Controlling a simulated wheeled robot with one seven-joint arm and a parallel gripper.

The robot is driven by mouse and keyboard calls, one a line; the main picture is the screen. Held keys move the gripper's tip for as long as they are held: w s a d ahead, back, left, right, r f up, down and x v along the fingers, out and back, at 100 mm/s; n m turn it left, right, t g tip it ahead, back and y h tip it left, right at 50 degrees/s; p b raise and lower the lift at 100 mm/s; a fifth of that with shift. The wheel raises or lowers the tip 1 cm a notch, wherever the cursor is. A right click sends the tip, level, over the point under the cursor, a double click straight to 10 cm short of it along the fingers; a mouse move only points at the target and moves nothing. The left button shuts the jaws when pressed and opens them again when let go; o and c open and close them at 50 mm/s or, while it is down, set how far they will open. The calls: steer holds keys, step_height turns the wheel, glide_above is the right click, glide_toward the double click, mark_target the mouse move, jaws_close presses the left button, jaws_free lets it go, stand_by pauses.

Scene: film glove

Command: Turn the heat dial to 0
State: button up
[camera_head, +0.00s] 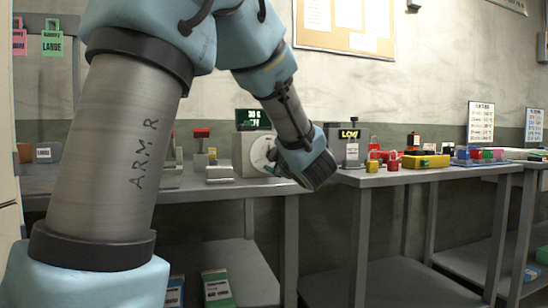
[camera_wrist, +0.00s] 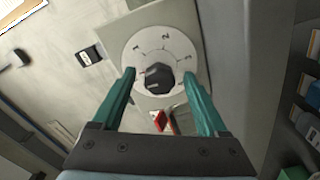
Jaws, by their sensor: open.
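The heat dial is a round white plate (camera_wrist: 131,57) with printed numbers and a dark faceted knob (camera_wrist: 158,78) in its middle. In the wrist view I read a 1 and a 2 near the top; which number the knob points to is unclear. The dial (camera_head: 258,152) sits on the front of a grey box (camera_head: 241,146) on the bench in the head view. My gripper (camera_wrist: 160,75) is open, with one teal finger on each side of the knob. Whether the fingers touch it I cannot tell. In the head view my wrist hides part of the dial.
A dark display (camera_head: 253,119) with green text stands above the box. A red-topped device (camera_head: 201,145) is left of it. A sign reading LOW (camera_head: 349,134), red and yellow padlocks (camera_head: 392,161) and a yellow case (camera_head: 427,161) are on the right bench.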

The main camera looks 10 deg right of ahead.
steer(key=s+d, duration=0.1)
steer(key=s, duration=0.9)
steer(key=shift+s+d, duration=0.15)
steer(key=shift+s, duration=0.05)
